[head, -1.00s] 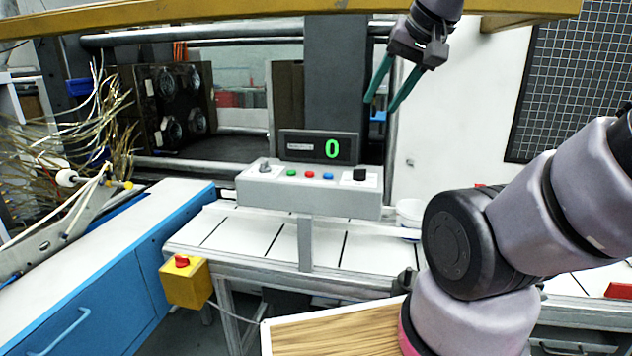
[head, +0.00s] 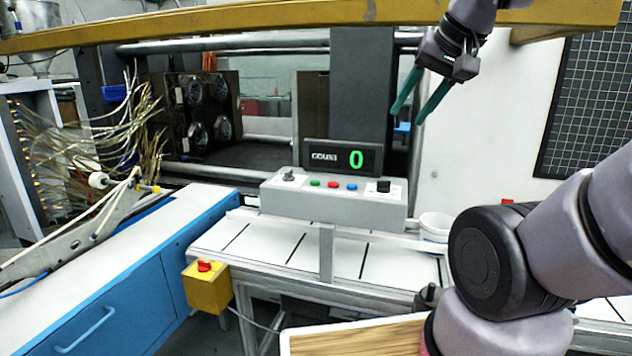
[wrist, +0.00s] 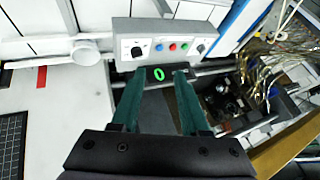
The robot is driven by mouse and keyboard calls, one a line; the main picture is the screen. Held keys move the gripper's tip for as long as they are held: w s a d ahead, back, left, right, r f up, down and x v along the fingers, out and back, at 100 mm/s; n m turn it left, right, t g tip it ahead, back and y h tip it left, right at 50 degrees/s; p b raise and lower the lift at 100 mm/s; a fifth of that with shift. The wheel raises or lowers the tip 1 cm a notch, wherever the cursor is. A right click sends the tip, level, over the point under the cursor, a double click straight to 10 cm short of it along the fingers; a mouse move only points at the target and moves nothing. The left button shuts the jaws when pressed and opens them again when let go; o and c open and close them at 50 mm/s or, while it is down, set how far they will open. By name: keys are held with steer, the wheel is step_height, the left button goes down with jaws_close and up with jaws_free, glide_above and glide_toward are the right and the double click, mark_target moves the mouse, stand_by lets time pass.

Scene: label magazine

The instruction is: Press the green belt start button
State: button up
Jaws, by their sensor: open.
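The green button (head: 315,183) is the left one of three on a grey control box (head: 335,205), left of the red (head: 333,184) and blue (head: 351,187) buttons. In the wrist view the box looks reversed, with the green button (wrist: 184,47) right of the red one. My gripper (head: 409,115) has long green fingers, spread apart with nothing between them. In the head view it shows above and to the right of the box. In the wrist view the fingertips (wrist: 158,75) point toward the box and overlap the display, apart from the buttons.
A counter display (head: 340,158) reading 0 stands behind the buttons. A black knob (head: 384,185) and a small selector (head: 288,175) sit on the box. A yellow beam (head: 250,28) crosses above. A yellow emergency-stop box (head: 207,288) and white bucket (head: 434,228) are nearby.

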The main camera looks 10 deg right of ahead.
steer(key=shift+c, duration=0.3)
jaws_close()
stand_by(1.4)
